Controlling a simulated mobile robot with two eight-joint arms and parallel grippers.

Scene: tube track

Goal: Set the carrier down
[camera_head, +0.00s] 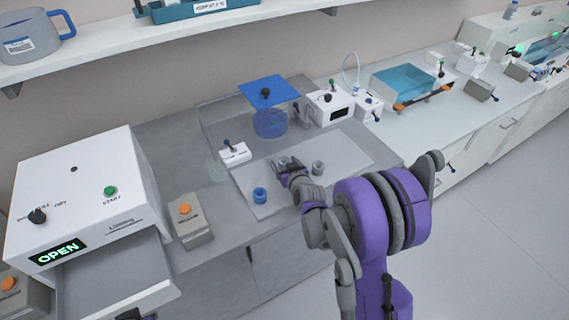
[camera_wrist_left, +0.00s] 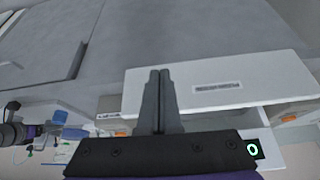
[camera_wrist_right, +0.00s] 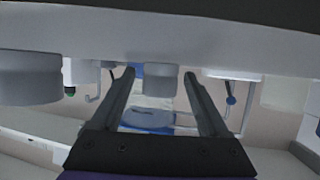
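My right gripper (camera_head: 284,170) is low over the grey mat (camera_head: 350,150) in the head view. In the right wrist view my right gripper (camera_wrist_right: 160,75) has its fingers apart, with a small grey round piece (camera_wrist_right: 160,80) between them and gaps showing on both sides. I cannot tell for sure whether this piece is the carrier. A grey cup (camera_head: 318,168) stands just right of the gripper, and a blue cup (camera_head: 260,195) stands to its front left. My left gripper (camera_wrist_left: 160,75) is shut and empty in the left wrist view.
A blue-topped stand (camera_head: 268,92) and a white box with a black knob (camera_head: 328,104) stand behind the mat. A small white switch box (camera_head: 234,153) is at left. A white machine reading OPEN (camera_head: 85,205) and an orange-button box (camera_head: 188,220) stand farther left.

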